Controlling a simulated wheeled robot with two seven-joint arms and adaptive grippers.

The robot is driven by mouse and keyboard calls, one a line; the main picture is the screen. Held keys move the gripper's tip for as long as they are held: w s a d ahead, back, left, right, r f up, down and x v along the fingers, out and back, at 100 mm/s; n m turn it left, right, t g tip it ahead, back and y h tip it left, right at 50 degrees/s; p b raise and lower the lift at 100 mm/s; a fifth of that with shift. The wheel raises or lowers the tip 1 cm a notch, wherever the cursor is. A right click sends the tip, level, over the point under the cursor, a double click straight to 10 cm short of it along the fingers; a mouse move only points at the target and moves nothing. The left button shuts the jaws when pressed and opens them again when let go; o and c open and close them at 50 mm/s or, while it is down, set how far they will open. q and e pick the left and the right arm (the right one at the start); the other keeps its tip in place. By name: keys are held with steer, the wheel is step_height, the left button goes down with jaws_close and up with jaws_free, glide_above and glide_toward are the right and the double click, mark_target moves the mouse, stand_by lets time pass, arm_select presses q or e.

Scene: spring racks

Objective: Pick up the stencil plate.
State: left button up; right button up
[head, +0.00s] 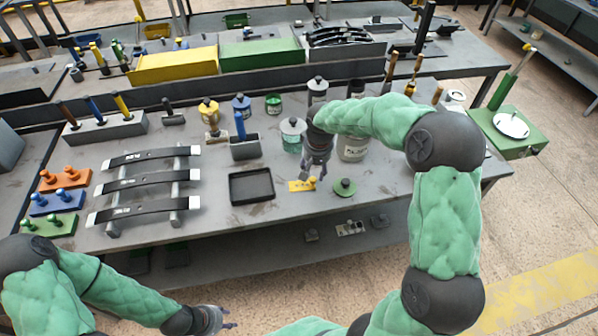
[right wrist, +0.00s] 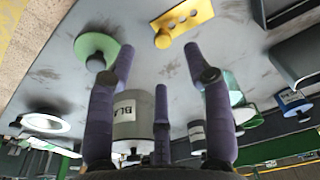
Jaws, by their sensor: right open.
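The stencil plate is a small yellow plate (head: 298,186) with holes and a round knob, lying flat on the grey workbench. It also shows at the top of the right wrist view (right wrist: 187,27). My right gripper (head: 316,172) is just above and beside it, fingers pointing down. In the right wrist view my right gripper (right wrist: 160,68) has its purple fingers spread, with nothing between them; the plate is beyond the fingertips. My left gripper (head: 218,318) is low in front of the bench, far from the plate; its finger opening is too small to judge.
A green knobbed disc (head: 344,187) lies just right of the plate. A black tray (head: 251,186) is to its left. Jars, including a large grey one (head: 353,147), stand behind. A rack with dark leaf springs (head: 150,181) is further left. The bench front edge is close.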

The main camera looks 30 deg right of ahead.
steer(key=w, duration=0.1)
steer(key=b, duration=0.1)
glide_above(313, 179)
steer(key=s, duration=0.1)
step_height(313, 179, down, 4)
steer(key=shift+a+f, duration=0.1)
steer(key=shift+f, duration=0.1)
steer(key=shift+w+f+b, duration=0.2)
steer(key=shift+f+b, duration=0.1)
steer(key=shift+f, duration=0.6)
steer(key=shift+w+f+b, duration=0.15)
steer(key=shift+f+b, duration=0.2)
steer(key=shift+f, duration=0.55)
steer(key=shift+w+f+b, duration=0.2)
steer(key=shift+f+b, duration=0.1)
steer(key=shift+f, duration=0.6)
arm_select(q)
steer(key=f, duration=0.2)
steer(key=shift+w+f, duration=0.35)
arm_select(e)
steer(key=c, duration=1)
